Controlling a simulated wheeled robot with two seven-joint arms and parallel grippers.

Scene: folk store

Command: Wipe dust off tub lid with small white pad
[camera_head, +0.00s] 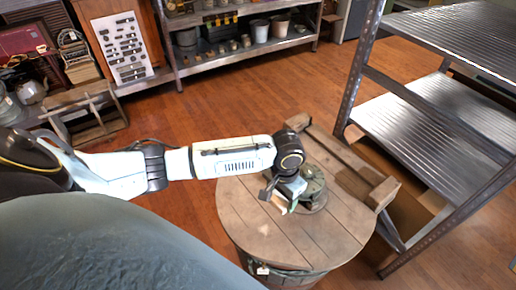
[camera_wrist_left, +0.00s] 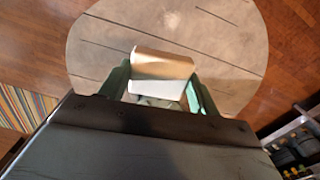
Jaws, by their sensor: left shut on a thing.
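The round wooden tub lid (camera_head: 306,237) lies on top of a tub at the lower middle of the head view. It also fills the upper part of the left wrist view (camera_wrist_left: 225,27). My left gripper (camera_head: 283,203) is over the lid. In the left wrist view its green fingers (camera_wrist_left: 160,85) are shut on the small white pad (camera_wrist_left: 158,72), whose upper face looks brownish. I cannot tell whether the pad touches the lid. My right gripper is not in view.
A wooden crate-like frame (camera_head: 345,165) stands behind the lid. A metal shelving unit (camera_head: 430,120) rises close on the right. Shelves with pots (camera_head: 260,30) stand at the back. A wooden carrier (camera_head: 85,120) is at left. The floor (camera_head: 240,110) between is clear.

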